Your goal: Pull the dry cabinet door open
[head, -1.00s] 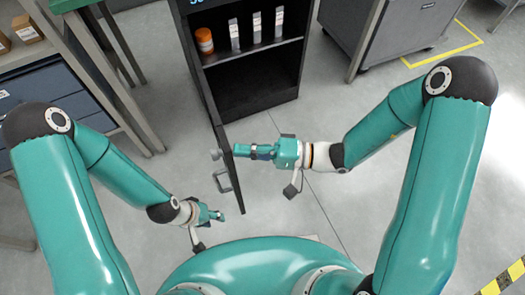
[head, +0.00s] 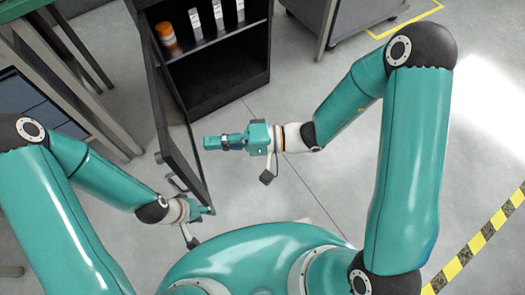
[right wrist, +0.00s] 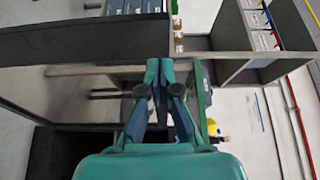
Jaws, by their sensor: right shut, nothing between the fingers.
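The black dry cabinet (head: 225,88) stands at the top of the head view. Its door (head: 178,120) is swung well open, running from the cabinet's left side toward me. The door's handle (head: 176,183) is on its left, outer face. My right gripper (head: 206,142) is shut and empty, on the inner side of the door, with a small gap apparent; its closed fingers also show in the right wrist view (right wrist: 160,75). My left gripper (head: 208,210) is by the door's near end, below the handle; its fingers are too small to read, and contact cannot be told.
An orange jar (head: 166,35) and several pale boxes stand on the cabinet shelf. A table with a metal leg (head: 80,95) is left of the door. A grey wheeled unit (head: 345,20) is at the top right.

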